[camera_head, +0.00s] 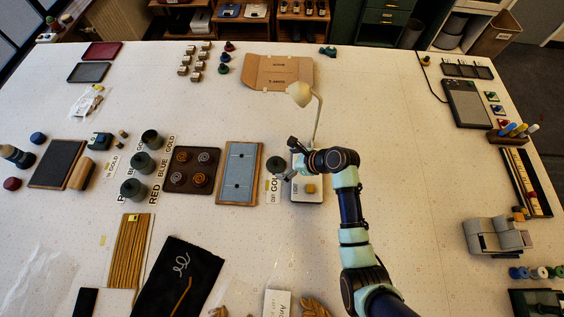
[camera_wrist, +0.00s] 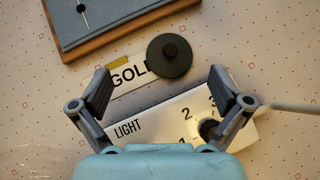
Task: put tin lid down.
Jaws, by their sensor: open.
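The tin lid is a dark green round disc with a small knob (camera_wrist: 170,56). It lies on the right end of a white GOLD label (camera_wrist: 128,76), covering part of its lettering. In the head view the lid (camera_head: 275,163) is just left of my arm's end. My gripper (camera_wrist: 161,76) is open, with its fingers spread wide and nothing between them. In the wrist view the lid appears beyond the fingertips, apart from both. My gripper (camera_head: 286,174) is small and partly hidden in the head view. Several dark tins (camera_head: 145,163) stand further left.
A white LIGHT box (camera_wrist: 160,118) with numbers and a black knob lies beneath my gripper. A blue-grey board (camera_head: 239,172) in a wooden frame is left of the lid. A lamp (camera_head: 300,94) stands behind. The table's right middle is clear.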

